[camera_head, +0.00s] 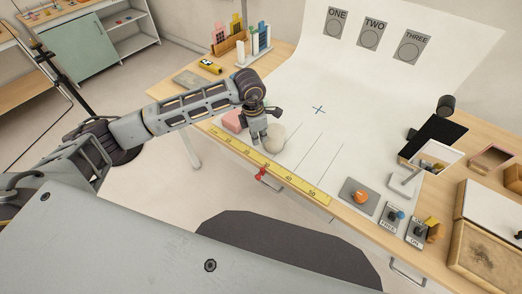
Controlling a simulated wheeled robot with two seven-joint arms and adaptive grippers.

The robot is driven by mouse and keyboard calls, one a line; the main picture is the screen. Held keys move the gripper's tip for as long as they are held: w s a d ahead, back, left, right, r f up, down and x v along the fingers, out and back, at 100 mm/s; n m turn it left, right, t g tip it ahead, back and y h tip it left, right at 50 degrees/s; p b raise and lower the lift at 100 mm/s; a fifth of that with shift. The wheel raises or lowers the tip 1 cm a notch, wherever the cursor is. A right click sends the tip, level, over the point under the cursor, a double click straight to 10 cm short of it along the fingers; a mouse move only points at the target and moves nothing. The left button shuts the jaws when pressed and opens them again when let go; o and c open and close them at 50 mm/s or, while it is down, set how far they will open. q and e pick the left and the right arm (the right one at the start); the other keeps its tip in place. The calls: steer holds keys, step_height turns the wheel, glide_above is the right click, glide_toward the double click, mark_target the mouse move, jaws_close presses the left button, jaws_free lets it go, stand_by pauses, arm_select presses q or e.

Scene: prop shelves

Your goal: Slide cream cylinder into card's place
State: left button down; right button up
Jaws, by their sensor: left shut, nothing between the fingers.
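The cream cylinder (276,135) stands on the white sheet (345,125) near the front edge of the table. My left gripper (261,141) is shut and empty, pointing down just left of the cylinder; I cannot tell whether they touch. A pink block (234,121) sits left of the gripper, partly hidden by my arm. Three grey cards hang on the upright part of the sheet: ONE (336,22), TWO (372,34) and THREE (411,47). Each shows a circle. Thin lines mark strips on the sheet right of the cylinder. My right gripper is not in view.
A blue cross (319,110) marks the sheet. A yellow ruler (285,178) runs along the front edge. The sheet between cylinder and cards is clear.

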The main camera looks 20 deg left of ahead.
mark_target(261, 154)
arm_select(q)
steer(key=n, duration=0.1)
steer(key=s+a+n, duration=0.1)
steer(key=n, duration=0.1)
steer(key=a+n+y, duration=0.1)
steer(key=shift+s+f+g, duration=0.1)
steer(key=shift+s+g, duration=0.15)
steer(key=shift+g, duration=0.15)
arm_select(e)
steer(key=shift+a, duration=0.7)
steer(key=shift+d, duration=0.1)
